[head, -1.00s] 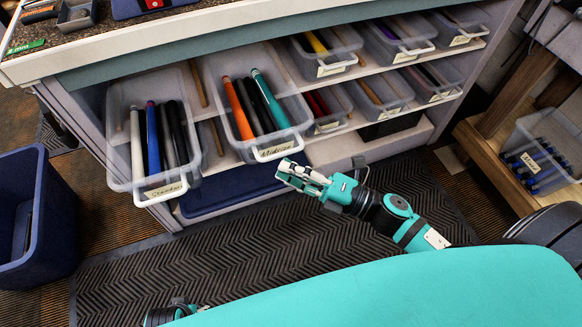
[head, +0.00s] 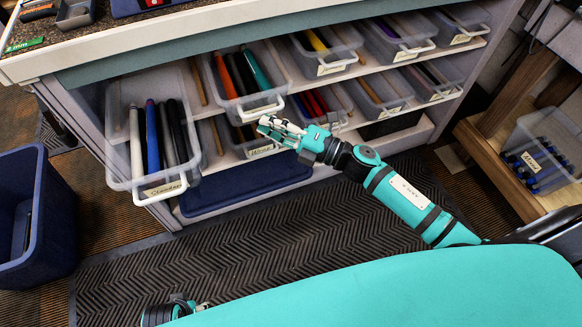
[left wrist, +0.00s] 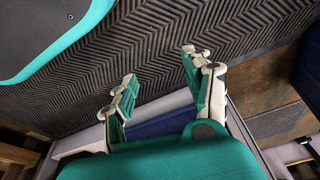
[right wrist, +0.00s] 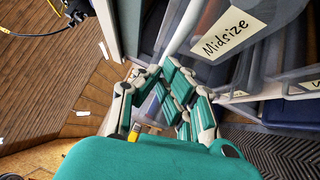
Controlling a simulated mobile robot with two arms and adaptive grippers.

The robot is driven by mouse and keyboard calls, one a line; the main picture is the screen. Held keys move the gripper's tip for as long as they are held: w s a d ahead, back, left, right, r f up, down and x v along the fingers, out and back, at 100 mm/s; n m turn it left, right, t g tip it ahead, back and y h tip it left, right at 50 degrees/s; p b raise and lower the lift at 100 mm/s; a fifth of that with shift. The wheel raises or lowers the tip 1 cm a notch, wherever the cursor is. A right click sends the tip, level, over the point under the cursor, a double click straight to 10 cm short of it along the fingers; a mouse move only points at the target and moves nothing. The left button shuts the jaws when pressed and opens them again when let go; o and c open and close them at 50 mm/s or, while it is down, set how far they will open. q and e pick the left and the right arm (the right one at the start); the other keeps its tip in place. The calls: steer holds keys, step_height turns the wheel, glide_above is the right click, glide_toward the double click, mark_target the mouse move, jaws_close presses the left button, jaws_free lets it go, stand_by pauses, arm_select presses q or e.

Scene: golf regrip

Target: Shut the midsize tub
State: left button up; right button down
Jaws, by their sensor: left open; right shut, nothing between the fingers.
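The midsize tub (head: 236,103) is a clear tub with a white front handle, holding orange, black and teal grips. In the head view it sits in the upper row, its front a little further out than the tubs to its right. Its "Midsize" label (right wrist: 225,32) shows close up in the right wrist view. My right gripper (head: 268,126) is shut and empty, just in front of and below the tub's front; I cannot tell if it touches. My left gripper (left wrist: 158,70) is open and empty, low over the floor mat, mostly hidden in the head view.
The Standard tub (head: 120,160) is pulled far out on the left. Several closed tubs (head: 335,68) fill the rack to the right. A blue bin (head: 30,205) stands at left, and a wooden shelf (head: 485,170) with a tub at right. The mat in front is clear.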

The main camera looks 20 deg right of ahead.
mark_target(268, 98)
steer(key=w+b, duration=0.2)
steer(key=w, duration=0.7)
steer(key=shift+w+a, duration=0.1)
steer(key=shift+a, duration=0.05)
steer(key=shift+w, duration=0.35)
arm_select(q)
step_height(268, 98, up, 9)
steer(key=w, duration=0.1)
steer(key=shift+f+t, duration=0.2)
steer(key=shift+t, duration=0.1)
arm_select(e)
steer(key=shift+w+r, duration=0.1)
arm_select(q)
steer(key=shift+a, duration=0.1)
